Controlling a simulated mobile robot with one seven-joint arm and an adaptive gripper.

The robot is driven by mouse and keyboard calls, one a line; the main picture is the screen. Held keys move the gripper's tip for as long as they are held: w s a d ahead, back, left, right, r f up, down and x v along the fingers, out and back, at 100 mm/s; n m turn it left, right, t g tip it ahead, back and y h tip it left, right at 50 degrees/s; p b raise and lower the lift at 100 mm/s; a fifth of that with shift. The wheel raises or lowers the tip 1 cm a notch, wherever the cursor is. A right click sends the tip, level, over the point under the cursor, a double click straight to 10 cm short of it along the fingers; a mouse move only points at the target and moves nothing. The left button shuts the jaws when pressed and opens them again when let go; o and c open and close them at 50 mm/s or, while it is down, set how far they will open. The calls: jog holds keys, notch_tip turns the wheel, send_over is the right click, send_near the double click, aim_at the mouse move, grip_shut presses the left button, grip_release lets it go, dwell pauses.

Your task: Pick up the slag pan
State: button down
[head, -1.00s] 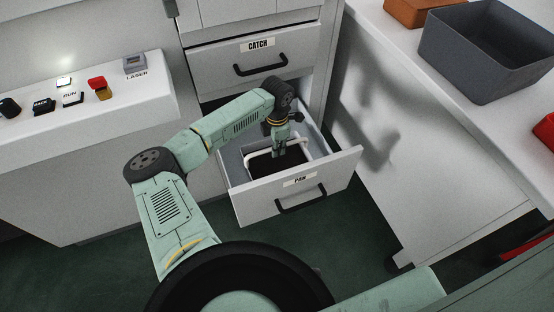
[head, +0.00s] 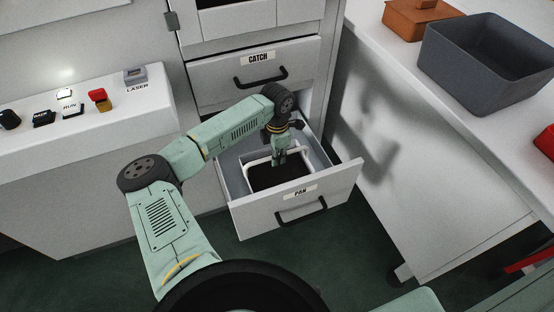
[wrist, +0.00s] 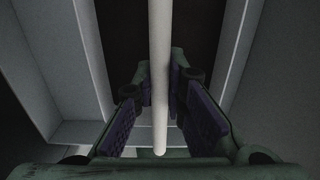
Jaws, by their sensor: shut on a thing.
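The slag pan (head: 284,180) is a pale-rimmed, dark-filled pan with a white bar handle. It sits inside the open drawer labelled PAN (head: 240,202). My gripper (head: 280,161) reaches down over the pan from above. In the wrist view the white handle bar (wrist: 159,60) runs between the two fingers, and my gripper (wrist: 159,105) is shut on it. The drawer walls stand close on both sides of the pan. I cannot tell whether the pan touches the drawer floor.
The CATCH drawer (head: 290,66) is shut just above. A counter (head: 400,60) at the right holds a grey bin (head: 480,75), an orange-brown box (head: 420,18) and a red object (head: 545,140). A control ledge (head: 150,105) with several buttons stands at the left.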

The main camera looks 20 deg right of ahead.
jog(key=shift+r+b, duration=0.95)
jog(key=shift+r, duration=3)
